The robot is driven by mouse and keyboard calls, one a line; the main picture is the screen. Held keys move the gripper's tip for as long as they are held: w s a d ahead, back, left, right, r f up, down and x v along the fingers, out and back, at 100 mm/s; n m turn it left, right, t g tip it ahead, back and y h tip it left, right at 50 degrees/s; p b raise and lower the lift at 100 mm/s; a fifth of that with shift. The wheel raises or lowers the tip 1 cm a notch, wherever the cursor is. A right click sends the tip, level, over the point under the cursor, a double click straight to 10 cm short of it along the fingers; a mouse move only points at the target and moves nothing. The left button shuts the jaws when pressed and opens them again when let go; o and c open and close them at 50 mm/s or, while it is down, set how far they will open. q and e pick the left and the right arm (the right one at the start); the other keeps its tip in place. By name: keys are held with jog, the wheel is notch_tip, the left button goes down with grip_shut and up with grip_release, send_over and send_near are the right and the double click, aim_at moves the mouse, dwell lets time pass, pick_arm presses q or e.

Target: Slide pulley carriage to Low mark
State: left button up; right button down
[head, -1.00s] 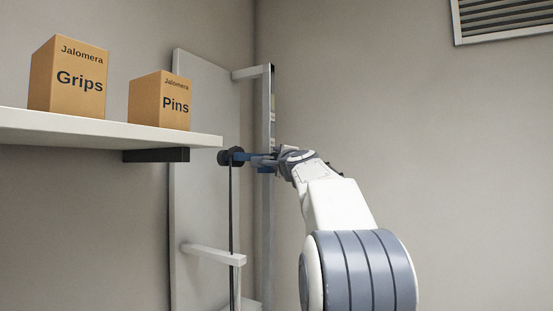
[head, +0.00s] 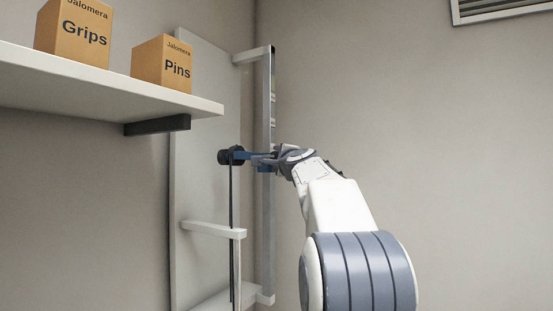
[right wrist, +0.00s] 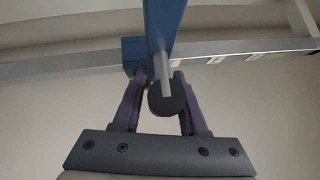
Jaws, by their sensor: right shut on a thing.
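The pulley carriage (head: 247,156) is a blue block with an arm, on the upright metal rail (head: 269,205). A black pulley (head: 226,157) sits at the arm's left end, with a dark cable hanging from it. My right gripper (head: 270,160) is at the carriage. In the right wrist view, my right gripper (right wrist: 162,84) has its fingers on both sides of a dark round knob (right wrist: 167,100) beneath the blue carriage arm (right wrist: 161,28). Pale marks (head: 272,97) show on the rail above the carriage; their writing is too small to read. My left gripper is out of view.
A white shelf (head: 100,90) with a Grips box (head: 74,32) and a Pins box (head: 162,66) juts out at upper left. A pale back panel (head: 205,170) and a white bracket (head: 213,229) stand left of the rail. The space right of my arm is clear.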

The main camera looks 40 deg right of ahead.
jog(key=c, duration=0.6)
grip_release()
jog(key=shift+f, duration=0.1)
jog(key=b+v, duration=0.5)
jog(key=v, duration=0.5)
jog(key=shift+s+f, duration=0.1)
jog(key=shift+s, duration=0.15)
jog(key=shift+a, duration=0.15)
